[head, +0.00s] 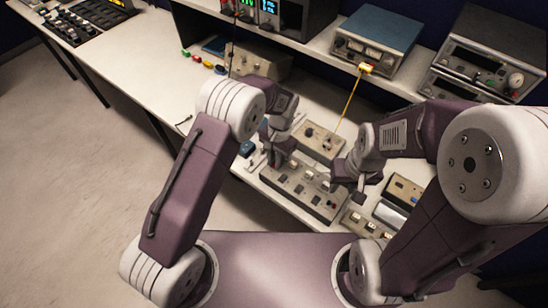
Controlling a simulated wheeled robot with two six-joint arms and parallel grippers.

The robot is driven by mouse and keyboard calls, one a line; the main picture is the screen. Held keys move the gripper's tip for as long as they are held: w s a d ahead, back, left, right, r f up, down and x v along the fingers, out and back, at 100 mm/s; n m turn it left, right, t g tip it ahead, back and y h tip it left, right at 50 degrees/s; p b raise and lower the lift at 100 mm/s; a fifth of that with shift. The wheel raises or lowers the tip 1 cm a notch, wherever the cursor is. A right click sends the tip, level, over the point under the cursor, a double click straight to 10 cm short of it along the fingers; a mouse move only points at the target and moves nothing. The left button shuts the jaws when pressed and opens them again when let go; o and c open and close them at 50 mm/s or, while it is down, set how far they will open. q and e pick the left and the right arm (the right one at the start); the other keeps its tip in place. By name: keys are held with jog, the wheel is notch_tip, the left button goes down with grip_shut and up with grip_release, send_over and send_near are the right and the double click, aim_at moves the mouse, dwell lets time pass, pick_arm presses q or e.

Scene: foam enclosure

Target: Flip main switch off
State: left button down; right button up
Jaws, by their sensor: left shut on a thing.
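A beige switch panel (305,193) with several rocker switches lies on the bench in front of me. I cannot tell which of its switches is the main switch. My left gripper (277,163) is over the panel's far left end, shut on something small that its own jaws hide. My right gripper (351,188) is low over the panel's right end, and I cannot see its fingertips well enough to tell whether it is open.
A smaller beige box (318,141) with knobs stands behind the panel, with a yellow cable (349,97) running up from it. A blue-topped instrument (378,40) stands on the shelf. More control boxes (404,190) lie at the right. The white bench at left is mostly clear.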

pick_arm(q)
jog(key=shift+w+d+r+g, duration=0.1)
jog(key=shift+w+r+g, duration=0.05)
jog(key=shift+g, duration=0.15)
jog(key=shift+y, duration=0.3)
pick_arm(e)
jog(key=shift+r, duration=0.6)
pick_arm(q)
jog(key=c, duration=1.3)
grip_release()
jog(key=b+v, duration=0.1)
jog(key=v, duration=0.8)
jog(key=shift+w+d, duration=0.1)
jog(key=shift+w, duration=0.05)
pick_arm(e)
jog(key=shift+f, duration=0.95)
